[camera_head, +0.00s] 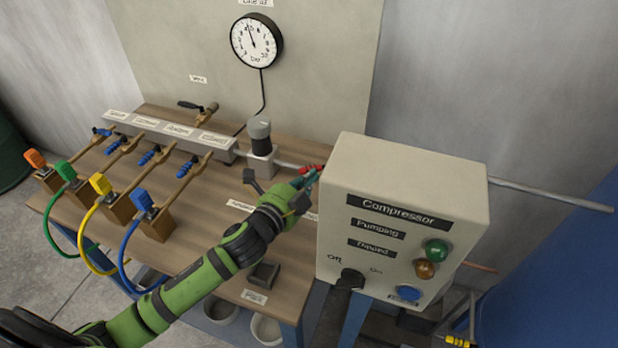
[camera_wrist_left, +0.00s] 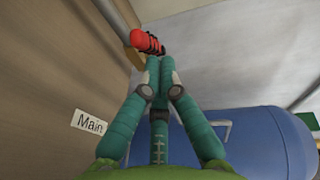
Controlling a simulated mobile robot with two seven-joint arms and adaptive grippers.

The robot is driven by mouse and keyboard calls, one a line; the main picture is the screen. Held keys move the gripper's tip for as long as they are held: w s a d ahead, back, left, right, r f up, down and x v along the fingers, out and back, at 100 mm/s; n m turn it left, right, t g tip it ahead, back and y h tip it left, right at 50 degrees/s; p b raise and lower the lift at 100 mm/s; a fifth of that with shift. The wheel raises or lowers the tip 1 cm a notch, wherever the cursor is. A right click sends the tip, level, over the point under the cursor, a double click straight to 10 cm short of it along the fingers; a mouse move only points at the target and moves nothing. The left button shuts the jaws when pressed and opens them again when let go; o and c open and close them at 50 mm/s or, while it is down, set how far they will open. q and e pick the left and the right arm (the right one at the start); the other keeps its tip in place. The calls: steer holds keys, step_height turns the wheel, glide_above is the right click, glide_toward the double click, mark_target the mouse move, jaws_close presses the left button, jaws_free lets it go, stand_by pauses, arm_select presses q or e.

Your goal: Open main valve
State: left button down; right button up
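The main valve's red handle (camera_head: 310,169) shows at the right end of the table, by the pipe and close to the compressor box. In the left wrist view the red handle (camera_wrist_left: 147,41) with dark marks lies just beyond my fingertips. My left gripper (camera_head: 307,182) is at the handle. In its wrist view the teal fingers (camera_wrist_left: 159,65) bend inward, tips close together at the handle's near end. Whether they grip it or only touch or near it cannot be told. A "Main" label (camera_wrist_left: 89,122) is on the tabletop beside. My right gripper is not in view.
The compressor box (camera_head: 401,226) stands close right of my left gripper. A grey-black cylindrical fitting (camera_head: 260,138) sits on the pipe to its left. Several coloured hose connectors line the left of the table (camera_head: 205,228). A round gauge (camera_head: 256,40) hangs on the back board.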

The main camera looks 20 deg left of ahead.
arm_select(q)
steer(key=shift+w+a+m+h+p, duration=0.2)
steer(key=shift+a+m+h+p, duration=0.3)
steer(key=shift+h, duration=0.4)
steer(key=shift+w+a+r, duration=0.1)
steer(key=shift+w+a+p, duration=0.4)
steer(key=shift+w+a, duration=0.05)
steer(key=shift+a, duration=0.15)
steer(key=shift+w+a, duration=0.45)
steer(key=shift+w, duration=0.15)
steer(key=shift+w+p, duration=0.1)
steer(key=shift+p, duration=0.2)
